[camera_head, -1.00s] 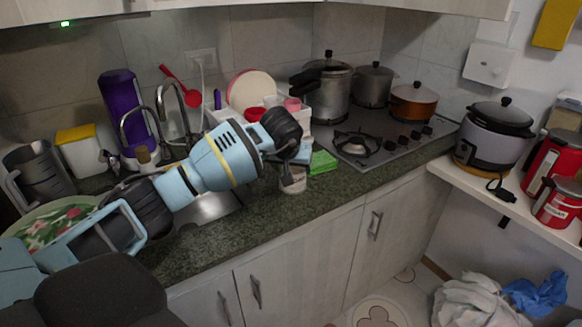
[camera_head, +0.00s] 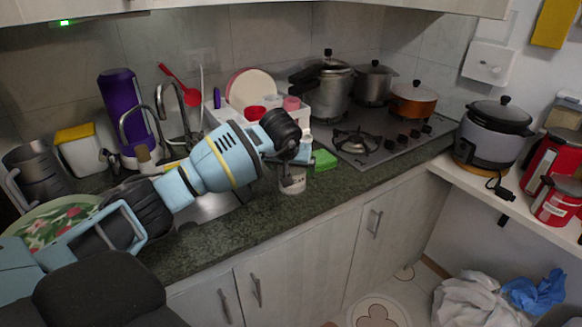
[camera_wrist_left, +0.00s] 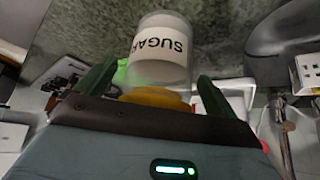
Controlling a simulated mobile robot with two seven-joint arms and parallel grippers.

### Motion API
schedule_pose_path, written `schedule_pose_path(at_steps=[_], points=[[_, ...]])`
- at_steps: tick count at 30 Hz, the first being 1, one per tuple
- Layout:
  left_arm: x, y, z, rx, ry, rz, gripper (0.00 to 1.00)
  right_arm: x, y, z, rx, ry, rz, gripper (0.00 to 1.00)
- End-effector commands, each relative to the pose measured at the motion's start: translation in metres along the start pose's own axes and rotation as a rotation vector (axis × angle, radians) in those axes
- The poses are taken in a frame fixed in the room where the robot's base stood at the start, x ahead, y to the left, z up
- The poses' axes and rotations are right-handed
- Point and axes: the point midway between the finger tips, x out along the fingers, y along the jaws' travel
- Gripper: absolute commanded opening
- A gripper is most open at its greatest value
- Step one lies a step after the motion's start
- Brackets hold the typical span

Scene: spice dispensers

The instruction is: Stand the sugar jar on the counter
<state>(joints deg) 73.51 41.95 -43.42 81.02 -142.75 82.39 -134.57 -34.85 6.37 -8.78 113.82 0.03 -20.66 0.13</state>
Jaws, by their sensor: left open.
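The sugar jar (camera_head: 292,183) is a small pale, clear-walled jar near the front edge of the dark granite counter (camera_head: 255,217), below my left gripper. It looks upright and seems to rest on the counter. In the left wrist view the jar (camera_wrist_left: 160,55) shows a white label reading SUGAR, and its yellow lid (camera_wrist_left: 155,97) faces my gripper. My left gripper (camera_head: 293,160) is open, pointing down over the jar. In the wrist view its fingers (camera_wrist_left: 153,85) are apart on either side of the jar's lid end, with visible gaps. My right gripper is out of view.
A green sponge-like block (camera_head: 324,160) lies just right of the jar. A white rack (camera_head: 300,115) with cups and a plate stands behind it. The gas hob (camera_head: 400,135) with pots is farther right. The sink is behind my left arm. Counter in front is clear.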

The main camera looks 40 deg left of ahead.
Motion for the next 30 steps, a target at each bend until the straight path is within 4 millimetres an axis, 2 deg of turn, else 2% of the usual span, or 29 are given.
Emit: schedule_pose_path(at_steps=[5, 12, 18, 24, 30], points=[[-0.023, 0.000, -0.003, 0.001, 0.007, 0.001, 0.94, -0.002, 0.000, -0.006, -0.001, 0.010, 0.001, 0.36], [-0.072, 0.000, -0.003, 0.001, 0.007, 0.002, 0.94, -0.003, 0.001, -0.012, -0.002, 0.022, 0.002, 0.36], [-0.104, 0.000, -0.002, 0.000, 0.003, 0.001, 0.94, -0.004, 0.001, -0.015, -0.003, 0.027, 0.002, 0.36], [-0.119, 0.000, -0.001, 0.000, 0.000, 0.000, 0.94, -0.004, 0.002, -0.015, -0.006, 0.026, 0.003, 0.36], [-0.121, 0.000, 0.000, 0.000, -0.001, 0.000, 0.94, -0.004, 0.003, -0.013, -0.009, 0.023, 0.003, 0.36]])
